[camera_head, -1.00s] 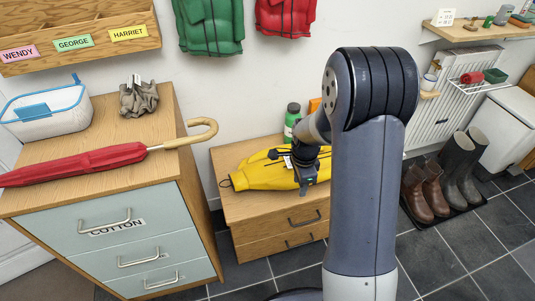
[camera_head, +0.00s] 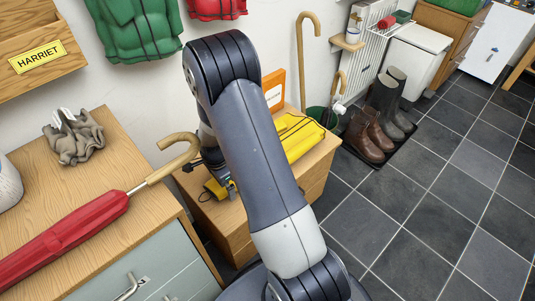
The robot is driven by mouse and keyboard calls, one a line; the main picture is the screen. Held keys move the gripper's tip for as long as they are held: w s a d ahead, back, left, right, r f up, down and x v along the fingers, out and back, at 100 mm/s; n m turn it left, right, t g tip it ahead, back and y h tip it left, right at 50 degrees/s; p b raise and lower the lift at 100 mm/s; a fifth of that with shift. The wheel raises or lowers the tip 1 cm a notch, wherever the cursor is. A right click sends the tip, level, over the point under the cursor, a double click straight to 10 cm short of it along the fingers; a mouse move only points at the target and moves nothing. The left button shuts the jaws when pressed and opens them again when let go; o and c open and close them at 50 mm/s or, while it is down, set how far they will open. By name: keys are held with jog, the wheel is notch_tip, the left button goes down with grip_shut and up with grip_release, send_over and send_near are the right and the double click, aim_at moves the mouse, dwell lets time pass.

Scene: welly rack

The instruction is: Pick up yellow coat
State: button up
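The yellow coat (camera_head: 300,136) lies on top of a low wooden drawer unit (camera_head: 318,162). My arm crosses in front of it and hides its middle. A small yellow part shows left of the arm, at my gripper. My gripper (camera_head: 228,190) is small and dark in this view, at the coat's left end, low over the unit. The arm partly covers it. I cannot tell whether its fingers are open or shut, or whether they touch the coat.
A dresser (camera_head: 95,235) at left holds a red umbrella (camera_head: 65,240), its cane handle overhanging near my gripper, and grey gloves (camera_head: 75,138). Green (camera_head: 135,25) and red coats (camera_head: 217,8) hang above. Boots (camera_head: 370,130) stand on a mat at right. Tiled floor at right is clear.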

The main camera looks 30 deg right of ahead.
jog(key=shift+f, duration=0.35)
jog(key=shift+r, duration=0.1)
jog(key=c, duration=1.3)
notch_tip(320, 180, up, 10)
jog(key=shift+p, duration=1.15)
jog(key=shift+c, duration=0.8)
